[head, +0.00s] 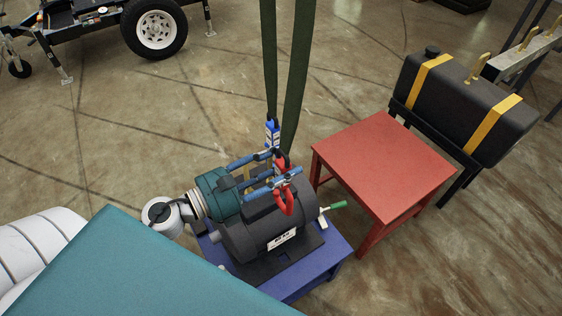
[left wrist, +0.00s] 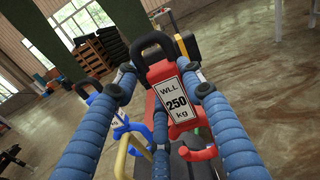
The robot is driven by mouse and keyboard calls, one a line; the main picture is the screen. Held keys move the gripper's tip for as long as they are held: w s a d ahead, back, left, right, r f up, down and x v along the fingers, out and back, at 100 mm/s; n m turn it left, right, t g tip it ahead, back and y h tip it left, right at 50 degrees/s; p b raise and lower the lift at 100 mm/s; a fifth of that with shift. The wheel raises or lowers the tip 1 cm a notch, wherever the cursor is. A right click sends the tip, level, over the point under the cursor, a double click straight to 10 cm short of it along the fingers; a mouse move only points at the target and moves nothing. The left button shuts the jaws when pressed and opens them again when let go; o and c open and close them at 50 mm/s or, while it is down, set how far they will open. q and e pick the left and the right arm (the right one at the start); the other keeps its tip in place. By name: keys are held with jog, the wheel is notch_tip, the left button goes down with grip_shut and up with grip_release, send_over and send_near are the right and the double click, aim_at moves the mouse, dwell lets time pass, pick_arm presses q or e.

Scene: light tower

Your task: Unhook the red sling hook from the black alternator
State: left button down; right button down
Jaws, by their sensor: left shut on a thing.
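The red sling hook (head: 284,198) hangs below a dark green strap (head: 298,75), just over the black alternator (head: 262,232). My left gripper (head: 286,162) reaches in from the left, its blue fingers shut on the red hook. A blue hook (head: 271,133) hangs close by. My right gripper is out of view.
The alternator rests on a blue table (head: 318,272); a green-handled tool (head: 335,206) lies at its edge. A red table (head: 380,160) stands right of it, bare. Behind is a black tank with yellow straps (head: 455,105). A trailer wheel (head: 154,28) is far left.

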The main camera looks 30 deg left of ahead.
pick_arm(q)
jog(key=shift+r, duration=0.15)
jog(key=c, duration=1.1)
grip_release()
jog(key=shift+o, duration=0.5)
jog(key=shift+s+f, duration=0.1)
jog(key=shift+f, duration=0.15)
jog(key=v, duration=1.2)
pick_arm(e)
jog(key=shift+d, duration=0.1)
pick_arm(q)
jog(key=shift+a+r, duration=0.1)
